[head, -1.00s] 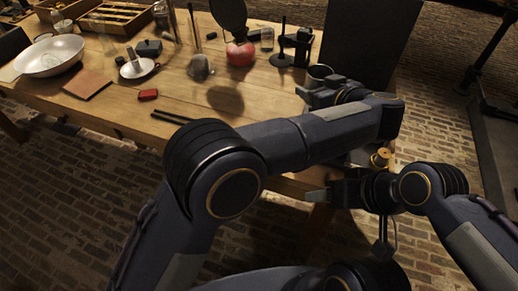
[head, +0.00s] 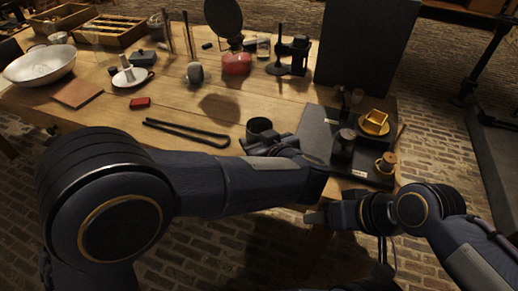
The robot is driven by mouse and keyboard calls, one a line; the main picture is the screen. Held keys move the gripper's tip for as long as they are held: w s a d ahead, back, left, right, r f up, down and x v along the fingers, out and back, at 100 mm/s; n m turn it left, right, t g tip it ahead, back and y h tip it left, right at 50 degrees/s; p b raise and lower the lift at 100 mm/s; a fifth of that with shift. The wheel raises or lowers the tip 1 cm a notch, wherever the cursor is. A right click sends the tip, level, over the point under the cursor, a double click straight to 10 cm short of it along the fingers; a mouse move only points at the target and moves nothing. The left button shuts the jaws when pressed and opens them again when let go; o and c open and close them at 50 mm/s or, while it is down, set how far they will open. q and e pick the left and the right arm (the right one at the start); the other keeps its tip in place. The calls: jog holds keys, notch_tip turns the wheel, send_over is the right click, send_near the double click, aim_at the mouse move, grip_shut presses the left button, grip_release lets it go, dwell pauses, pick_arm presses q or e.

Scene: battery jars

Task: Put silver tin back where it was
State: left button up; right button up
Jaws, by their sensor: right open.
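I cannot tell for sure which object is the silver tin. A dark grey cylinder (head: 344,143) stands upright on the black tray (head: 318,137) at the right of the table. A dark, round, open-topped piece (head: 260,129) shows at the end of my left arm, over the table. My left gripper (head: 272,142) is mostly hidden behind its own arm, so its fingers and any hold on that piece cannot be made out. My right gripper (head: 318,216) is open and empty at the table's front edge, in front of the tray and apart from it.
Black tongs (head: 188,132), a red block (head: 140,103), a red round object (head: 236,64) and a white bowl (head: 40,64) lie further left. Bare wood shows mid-table.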

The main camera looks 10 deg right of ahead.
pick_arm(q)
notch_tip(320, 180, down, 3)
jog(key=shift+d+r, duration=0.1)
jog(key=shift+r, duration=0.05)
jog(key=o, duration=1)
